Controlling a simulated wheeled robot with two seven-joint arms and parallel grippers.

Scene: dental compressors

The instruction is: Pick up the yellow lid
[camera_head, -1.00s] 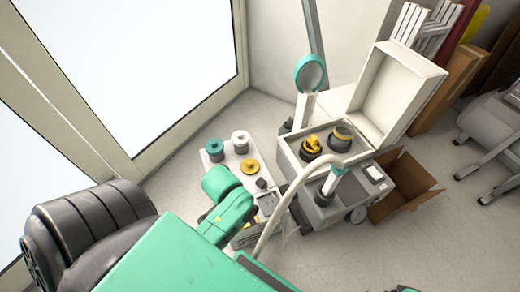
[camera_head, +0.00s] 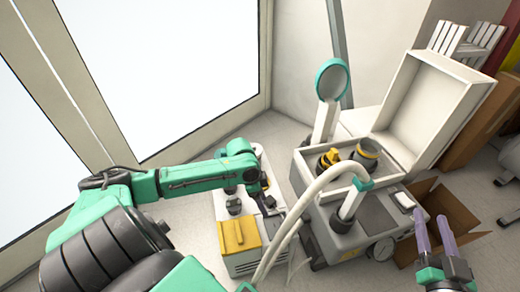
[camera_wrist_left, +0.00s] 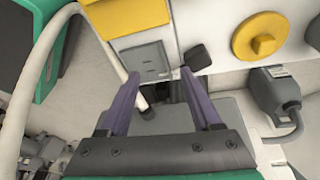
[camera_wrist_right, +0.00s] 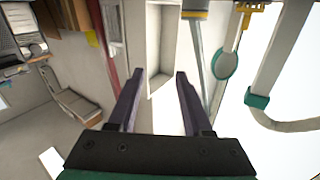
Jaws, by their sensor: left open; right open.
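The yellow lid (camera_wrist_left: 260,37) is a round disc with a raised knob. It lies on a white surface (camera_wrist_left: 222,25) at the upper right of the left wrist view, to the right of my left gripper (camera_wrist_left: 158,85) and apart from it. My left gripper is open with nothing between its fingers. In the head view my left arm reaches over the white unit, and the lid is hidden there. My right gripper (camera_head: 436,236) is open and empty at the lower right of the head view. It also shows in the right wrist view (camera_wrist_right: 160,76).
A yellow box (camera_head: 240,236) stands at the front of the white unit. A pale hose (camera_head: 289,222) arches beside my left gripper. An open cardboard box (camera_head: 448,215) is near my right gripper.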

